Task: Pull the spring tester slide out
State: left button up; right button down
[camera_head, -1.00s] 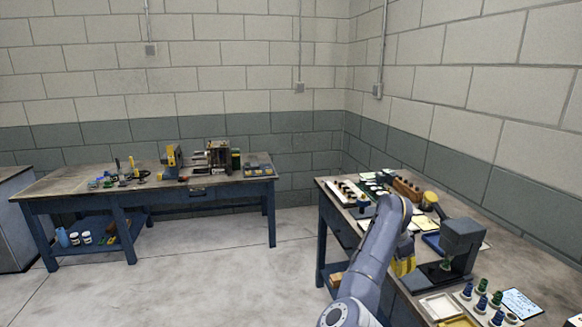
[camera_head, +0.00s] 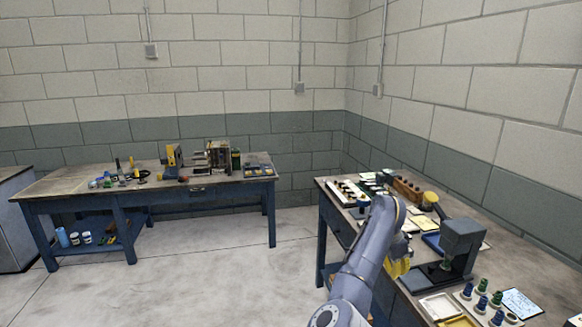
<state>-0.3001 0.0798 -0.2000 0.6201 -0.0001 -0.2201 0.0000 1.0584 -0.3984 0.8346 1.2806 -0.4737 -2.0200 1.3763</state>
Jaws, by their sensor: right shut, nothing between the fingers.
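The tester that I take for the spring tester (camera_head: 462,238) is a dark grey upright device on the right bench, with a low dark base and a small green part under its head. Its slide is too small and dark to tell apart from the base. My right gripper (camera_head: 398,267) has yellow fingers and is shut and empty. It is just left of the tester, partly hidden behind my right arm. I cannot tell whether it touches the tester. My left gripper is not in view.
The right bench (camera_head: 545,262) is crowded: a white tray (camera_head: 440,306), blue and green knobbed parts (camera_head: 482,290), a paper card (camera_head: 521,302) and a yellow-topped part (camera_head: 430,199). A second bench (camera_head: 75,188) with tools stands along the back wall. The floor between is clear.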

jog(key=shift+s+a, duration=0.25)
jog(key=shift+a, duration=0.85)
jog(key=shift+a, duration=0.15)
